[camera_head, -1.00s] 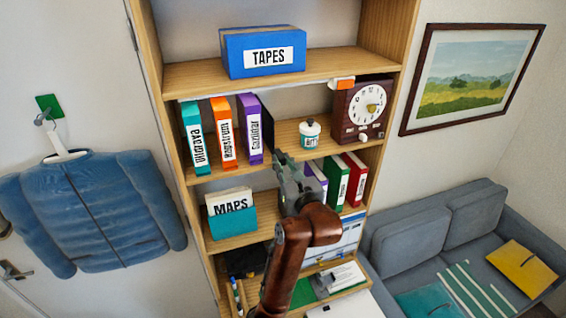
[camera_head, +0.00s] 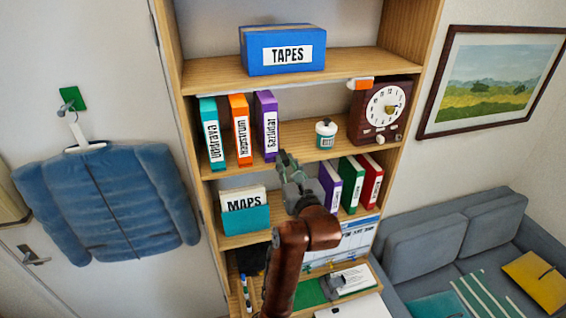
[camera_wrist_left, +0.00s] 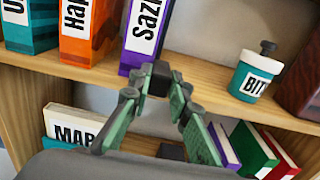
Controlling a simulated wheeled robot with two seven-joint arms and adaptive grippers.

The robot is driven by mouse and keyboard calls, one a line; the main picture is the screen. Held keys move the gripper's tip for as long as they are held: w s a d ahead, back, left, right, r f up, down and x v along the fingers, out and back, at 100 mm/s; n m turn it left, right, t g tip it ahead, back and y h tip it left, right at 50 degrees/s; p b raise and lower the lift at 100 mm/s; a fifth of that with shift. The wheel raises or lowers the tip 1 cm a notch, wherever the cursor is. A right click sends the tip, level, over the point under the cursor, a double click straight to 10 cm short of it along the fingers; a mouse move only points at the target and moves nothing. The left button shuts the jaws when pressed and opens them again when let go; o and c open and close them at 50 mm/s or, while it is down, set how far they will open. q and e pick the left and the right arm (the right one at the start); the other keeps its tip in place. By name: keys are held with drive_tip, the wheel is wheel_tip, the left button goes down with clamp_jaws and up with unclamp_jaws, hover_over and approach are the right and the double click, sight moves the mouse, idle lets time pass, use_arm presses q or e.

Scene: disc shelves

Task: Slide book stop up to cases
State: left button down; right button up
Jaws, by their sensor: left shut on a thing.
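On the middle shelf, a teal case (camera_head: 212,134), an orange case (camera_head: 240,130) and a purple case (camera_head: 266,126) stand upright side by side at the left. In the left wrist view, the purple case (camera_wrist_left: 146,35) is just above and left of the fingers. My left gripper (camera_head: 286,158) is at the front edge of that shelf, below and right of the purple case. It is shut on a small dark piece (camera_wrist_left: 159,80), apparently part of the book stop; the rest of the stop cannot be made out. My right gripper is not in view.
A white-and-teal jar (camera_head: 326,133) and a brown clock (camera_head: 382,110) stand to the right on the same shelf. The shelf below holds a MAPS box (camera_head: 245,219) and several cases, including a green one (camera_head: 352,186). A blue TAPES box (camera_head: 283,52) is above.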

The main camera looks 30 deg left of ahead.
use_arm(q)
drive_tip(key=shift+s+a, duration=0.1)
drive_tip(key=shift+s, duration=0.05)
drive_tip(key=shift+r, duration=0.1)
drive_tip(key=c, duration=2)
unclamp_jaws()
drive_tip(key=shift+w+d, duration=0.3)
drive_tip(key=shift+w, duration=0.05)
drive_tip(key=shift+o, duration=1)
drive_tip(key=shift+s+a, duration=0.2)
drive_tip(key=shift+d, duration=0.15)
drive_tip(key=v, duration=0.7)
drive_tip(key=shift+s, duration=0.2)
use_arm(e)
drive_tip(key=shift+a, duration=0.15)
use_arm(q)
drive_tip(key=shift+d, duration=0.1)
